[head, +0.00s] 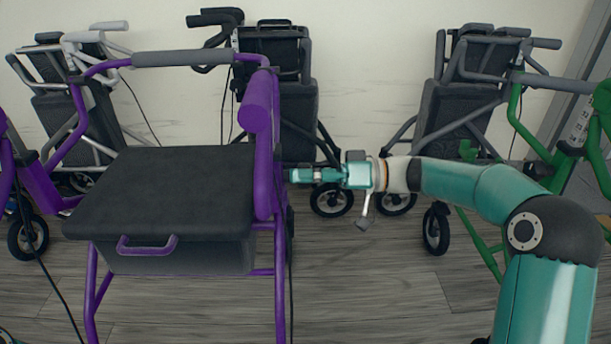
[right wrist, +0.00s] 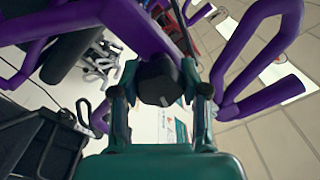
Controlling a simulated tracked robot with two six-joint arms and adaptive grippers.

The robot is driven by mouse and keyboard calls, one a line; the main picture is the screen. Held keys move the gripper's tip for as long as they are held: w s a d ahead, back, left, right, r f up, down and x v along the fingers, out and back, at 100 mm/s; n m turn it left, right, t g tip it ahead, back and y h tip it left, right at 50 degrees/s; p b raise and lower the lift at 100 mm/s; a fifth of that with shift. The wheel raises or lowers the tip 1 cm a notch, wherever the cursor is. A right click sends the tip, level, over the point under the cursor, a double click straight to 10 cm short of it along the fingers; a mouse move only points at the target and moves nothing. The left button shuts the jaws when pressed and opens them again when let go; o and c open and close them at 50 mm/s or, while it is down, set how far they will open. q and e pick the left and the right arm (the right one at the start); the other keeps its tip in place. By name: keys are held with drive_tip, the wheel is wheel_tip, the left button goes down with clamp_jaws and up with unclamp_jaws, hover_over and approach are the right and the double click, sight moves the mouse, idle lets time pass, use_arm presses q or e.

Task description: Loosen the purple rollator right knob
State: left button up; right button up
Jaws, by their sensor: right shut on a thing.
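The purple rollator (head: 262,150) stands left of centre in the head view, with a black seat and a purple side frame. My right gripper (head: 294,175) reaches in from the right and meets the frame's right side, below the purple armrest. In the right wrist view, a black knob (right wrist: 156,80) sits between the two fingers of my right gripper, against the purple tube. The fingers are shut on the knob. In the head view the knob is hidden behind the frame and fingertips. My left gripper is not in view.
A green rollator (head: 512,105) stands at the right, beyond my right arm. Folded dark rollators (head: 298,95) and (head: 462,105), and one with a white frame (head: 70,110), line the back wall. Grey floor (head: 385,285) is clear between the purple and green rollators.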

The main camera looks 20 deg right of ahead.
drive_tip(key=shift+s+a+f, duration=0.1)
drive_tip(key=shift+s+f, duration=0.05)
drive_tip(key=shift+f, duration=0.15)
drive_tip(key=o, duration=1)
drive_tip(key=shift+o, duration=0.8)
drive_tip(key=shift+r, duration=0.15)
drive_tip(key=shift+d, duration=0.2)
drive_tip(key=v, duration=1.1)
drive_tip(key=shift+d, duration=0.35)
